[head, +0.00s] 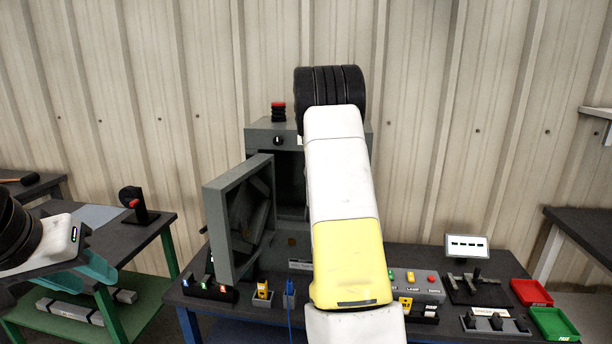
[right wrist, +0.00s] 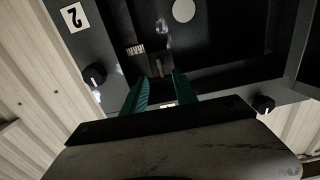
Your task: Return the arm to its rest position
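My right arm (head: 343,180), white and yellow with a black ribbed joint, reaches up across the middle of the head view, in front of the grey enclosure (head: 262,135). It hides much of the enclosure and its own gripper. In the right wrist view my right gripper (right wrist: 162,76) shows two teal fingers apart, with nothing clearly held between them, facing the dark enclosure interior (right wrist: 215,70). My left gripper (head: 100,270) is at the left edge of the head view, away from the enclosure; its teal fingers are partly hidden by its white body.
The enclosure's door (head: 238,215) stands open to the left of my right arm. Dark knobs (right wrist: 95,76) flank the fingers. The bench holds a lamp button box (head: 416,284), a small display (head: 467,247), a red tray (head: 531,292) and a green tray (head: 553,323).

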